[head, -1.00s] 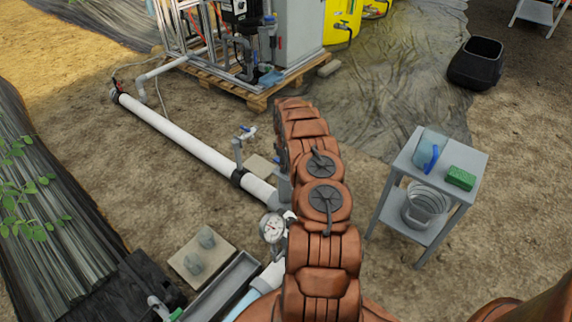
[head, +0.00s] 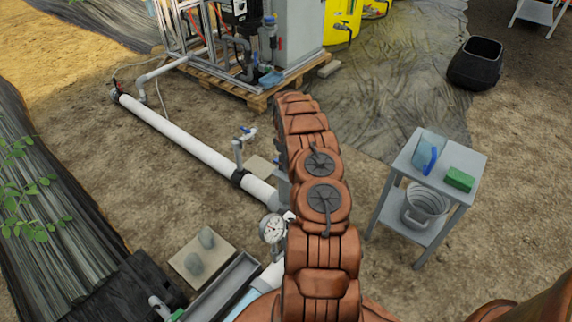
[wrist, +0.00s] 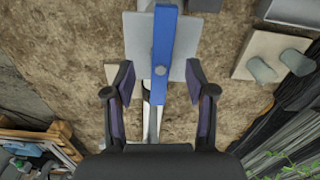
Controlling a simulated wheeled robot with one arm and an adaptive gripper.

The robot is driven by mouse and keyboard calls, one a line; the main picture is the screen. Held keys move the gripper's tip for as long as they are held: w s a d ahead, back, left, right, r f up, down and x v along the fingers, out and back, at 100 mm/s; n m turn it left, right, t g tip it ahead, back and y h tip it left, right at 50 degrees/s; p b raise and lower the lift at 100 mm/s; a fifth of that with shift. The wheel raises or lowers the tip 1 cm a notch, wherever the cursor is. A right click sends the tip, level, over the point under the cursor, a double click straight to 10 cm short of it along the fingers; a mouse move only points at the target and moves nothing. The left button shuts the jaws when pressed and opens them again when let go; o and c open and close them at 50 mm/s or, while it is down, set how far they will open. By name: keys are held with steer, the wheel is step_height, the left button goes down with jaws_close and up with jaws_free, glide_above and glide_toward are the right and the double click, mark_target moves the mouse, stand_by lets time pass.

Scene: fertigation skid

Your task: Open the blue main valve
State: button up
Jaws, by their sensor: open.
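In the wrist view a long blue lever handle (wrist: 163,50) with a round bolt runs up the middle of the picture, above a grey plate. My gripper (wrist: 158,78) is open. Its two fingers stand to the left and right of the lever's near end, with gaps on both sides. I cannot tell whether the lever is deep between the fingers or just beyond them. In the head view my brown-sleeved arm covers the gripper and this part of the pipe.
A pressure gauge (head: 272,228) sits beside my arm. A grey side table (head: 404,166) with a green sponge (head: 459,179) stands to the right. A pallet skid (head: 262,98) is behind. A black bin (head: 476,65) is far right. Bare soil lies between.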

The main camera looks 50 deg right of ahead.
steer(key=shift+r+p, duration=0.8)
steer(key=shift+r, duration=2.7)
